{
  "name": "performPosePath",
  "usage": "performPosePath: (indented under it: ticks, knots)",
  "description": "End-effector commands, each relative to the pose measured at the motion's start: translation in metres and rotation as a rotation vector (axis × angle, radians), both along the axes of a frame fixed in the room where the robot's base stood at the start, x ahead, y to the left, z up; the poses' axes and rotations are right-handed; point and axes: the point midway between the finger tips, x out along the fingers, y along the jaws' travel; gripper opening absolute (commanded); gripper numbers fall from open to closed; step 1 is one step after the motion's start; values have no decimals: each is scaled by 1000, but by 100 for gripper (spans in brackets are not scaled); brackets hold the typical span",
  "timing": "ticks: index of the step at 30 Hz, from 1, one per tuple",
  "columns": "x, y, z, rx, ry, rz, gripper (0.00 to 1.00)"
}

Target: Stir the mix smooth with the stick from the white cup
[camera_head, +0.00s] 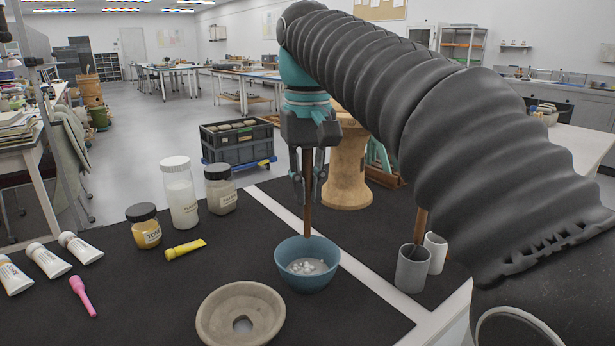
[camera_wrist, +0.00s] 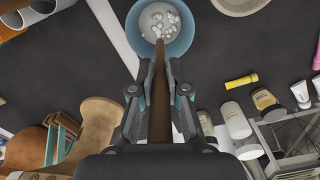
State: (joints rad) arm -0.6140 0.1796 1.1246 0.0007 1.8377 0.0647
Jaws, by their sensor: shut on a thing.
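My gripper (camera_head: 308,197) is shut on a brown stick (camera_head: 307,218) that hangs upright. The stick also shows in the wrist view (camera_wrist: 160,105), between the fingers. A blue bowl (camera_head: 307,282) stands below it on the dark mat. In the bowl lies the pale mix (camera_head: 306,267) with white lumps; the lumps also show in the wrist view (camera_wrist: 160,20). The stick's lower end is over the bowl near its far side; I cannot tell whether it touches the mix. A white cup (camera_head: 437,252) stands at right behind a grey cup (camera_head: 411,272). Another brown stick (camera_head: 420,226) rises at the grey cup.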

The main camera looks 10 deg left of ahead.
Motion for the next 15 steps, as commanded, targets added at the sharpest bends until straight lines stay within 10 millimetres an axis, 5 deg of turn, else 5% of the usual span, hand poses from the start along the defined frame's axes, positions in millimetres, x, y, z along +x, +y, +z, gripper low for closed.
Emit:
performPosePath:
  ticks: [15]
  knots:
    - [0,0,-38,0,0,1,0]
